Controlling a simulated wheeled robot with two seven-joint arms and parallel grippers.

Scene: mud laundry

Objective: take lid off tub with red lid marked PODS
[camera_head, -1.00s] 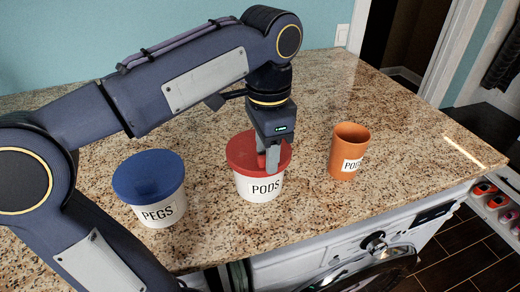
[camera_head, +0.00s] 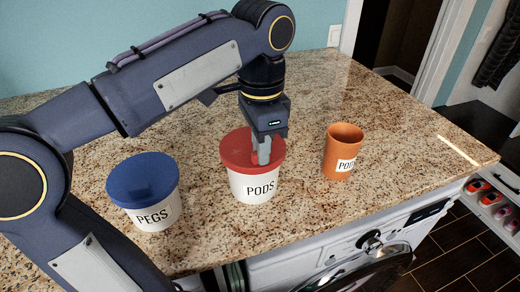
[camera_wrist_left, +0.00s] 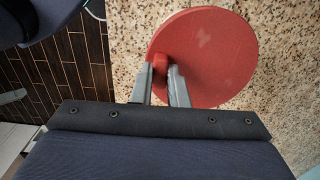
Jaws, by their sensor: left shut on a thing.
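The white tub marked PODS (camera_head: 252,188) stands upright on the counter. Its red lid (camera_head: 236,150) sits on top, with no gap visible between lid and rim. In the left wrist view the knob (camera_wrist_left: 160,64) shows between the two fingertips (camera_wrist_left: 163,72), near the edge of the round lid (camera_wrist_left: 212,50). The fingers hide part of the knob in the head view. My right gripper is not in view.
A white tub marked PEGS with a blue lid (camera_head: 143,178) stands to the left, near my left arm. An orange cup (camera_head: 342,152) with a partly readable label stands to the right. The granite counter (camera_head: 400,130) is clear farther right. A washing machine (camera_head: 350,262) is below the front edge.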

